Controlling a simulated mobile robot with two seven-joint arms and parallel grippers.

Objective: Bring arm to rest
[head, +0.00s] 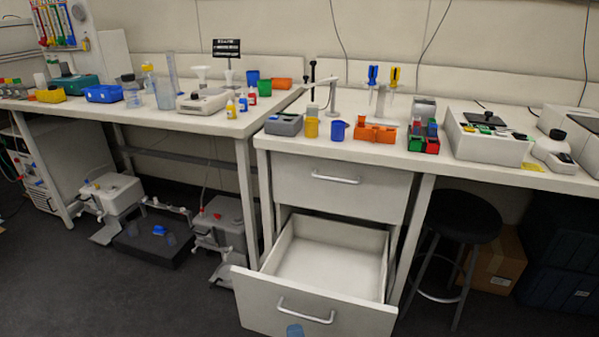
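Neither of my arms can be made out in the head view, and both grippers are out of sight. An open lower drawer (330,262) sticks out from the white bench cabinet, and it looks empty inside. Its front handle (305,312) faces me. A small blue thing (295,330) is cut off by the bottom edge in front of the drawer; I cannot tell what it is.
The upper drawer (338,187) is shut. The bench tops carry bottles, blue and yellow cups, an orange rack (376,131) and white devices. A black stool (462,218) stands right of the drawers. Shakers (110,192) sit on the floor at left. Dark floor (140,295) is clear at front left.

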